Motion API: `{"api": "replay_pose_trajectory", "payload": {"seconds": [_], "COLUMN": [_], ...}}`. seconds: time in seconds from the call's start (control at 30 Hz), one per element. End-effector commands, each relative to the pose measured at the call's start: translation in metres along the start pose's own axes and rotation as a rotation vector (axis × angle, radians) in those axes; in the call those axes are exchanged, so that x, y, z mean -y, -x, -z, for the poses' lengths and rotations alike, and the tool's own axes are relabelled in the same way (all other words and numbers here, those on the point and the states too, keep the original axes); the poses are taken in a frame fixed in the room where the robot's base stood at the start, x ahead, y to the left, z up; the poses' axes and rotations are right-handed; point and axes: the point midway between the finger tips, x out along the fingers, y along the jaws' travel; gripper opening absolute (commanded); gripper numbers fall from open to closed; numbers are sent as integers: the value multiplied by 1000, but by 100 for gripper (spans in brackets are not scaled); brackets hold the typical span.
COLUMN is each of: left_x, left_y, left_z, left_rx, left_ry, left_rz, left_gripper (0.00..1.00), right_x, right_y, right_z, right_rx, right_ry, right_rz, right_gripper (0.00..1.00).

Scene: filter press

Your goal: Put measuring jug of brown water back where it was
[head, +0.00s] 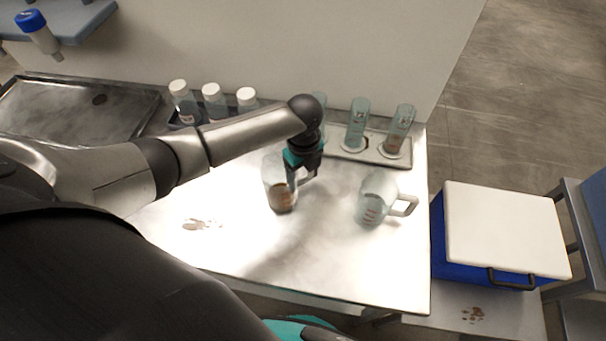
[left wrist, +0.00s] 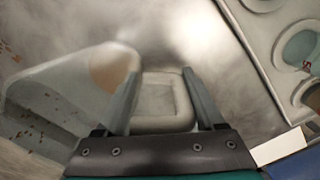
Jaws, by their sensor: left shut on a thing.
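The measuring jug of brown water (head: 281,197) is clear, with a little brown liquid at its bottom. It is upright over the middle of the pale worktop; I cannot tell whether it touches the top. My left gripper (head: 306,174) is shut on its handle, at the jug's right side. In the left wrist view the jug (left wrist: 70,90) lies at the left, and its looped handle (left wrist: 160,125) sits between the fingers of the left gripper (left wrist: 161,76). A second clear measuring jug (head: 372,203) stands to the right, its handle pointing right. My right gripper is not seen.
A tray (head: 345,150) with several glass cylinders stands at the back right. White-capped bottles (head: 212,101) stand at the back, partly behind my arm. A sink (head: 60,110) is at the left. A blue cool box (head: 505,230) with a white lid is beyond the right edge.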

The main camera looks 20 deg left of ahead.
Motion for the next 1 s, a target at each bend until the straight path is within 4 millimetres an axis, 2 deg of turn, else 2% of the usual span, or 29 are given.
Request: {"api": "replay_pose_trajectory", "payload": {"seconds": [0.07, 0.1, 0.3, 0.33, 0.67, 0.77, 1.0], "left_x": [0, 0, 0, 0, 0, 1, 1], "left_y": [-3, -2, -2, -2, 5, 19, 71], "left_z": [0, 0, 0, 0, 0, -1, -1], "left_rx": [0, 0, 0, 0, 1, 1, 1], "left_ry": [0, 0, 0, 0, 0, 1, -1], "left_rz": [0, 0, 0, 0, 0, 2, 4], "left_gripper": [0, 75, 97, 100, 100, 100, 100], "right_x": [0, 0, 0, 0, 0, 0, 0], "right_y": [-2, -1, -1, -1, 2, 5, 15], "right_z": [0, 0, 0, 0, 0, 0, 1], "right_rx": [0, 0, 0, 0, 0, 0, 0], "right_ry": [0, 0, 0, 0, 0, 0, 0], "right_rz": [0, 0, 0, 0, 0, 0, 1], "right_gripper": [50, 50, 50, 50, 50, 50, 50]}}
